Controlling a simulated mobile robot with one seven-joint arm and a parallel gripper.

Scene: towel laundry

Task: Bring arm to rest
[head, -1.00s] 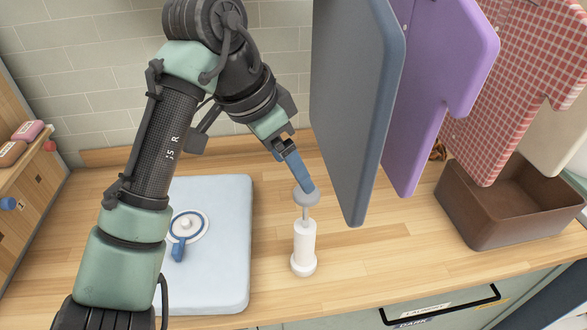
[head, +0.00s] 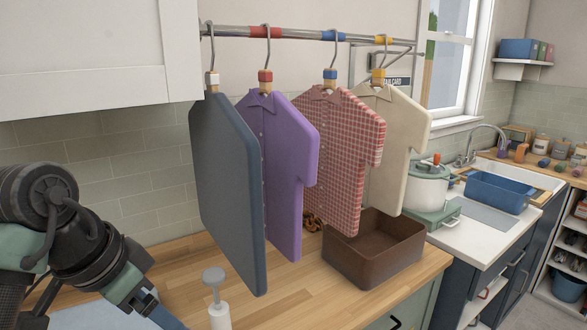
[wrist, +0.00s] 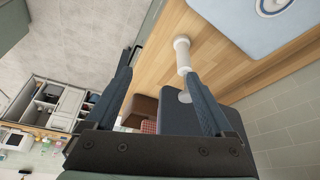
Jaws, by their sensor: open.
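My gripper (head: 165,316) is at the lower left of the head view, partly cut off by the bottom edge. The wrist view shows its two dark fingers spread apart (wrist: 160,85) with nothing held between them. A white upright pump-like thing with a grey round knob (head: 213,278) stands on the wooden counter to the right of my gripper. Its white body also shows in the wrist view (wrist: 182,52), beside one finger. The gripper looks apart from it.
A grey-blue panel (head: 225,190), a purple shirt (head: 282,170), a red checked shirt (head: 337,155) and a cream shirt (head: 398,150) hang from a rail (head: 300,34). A brown bin (head: 375,258) stands on the counter (head: 290,305). The sink area is at the right.

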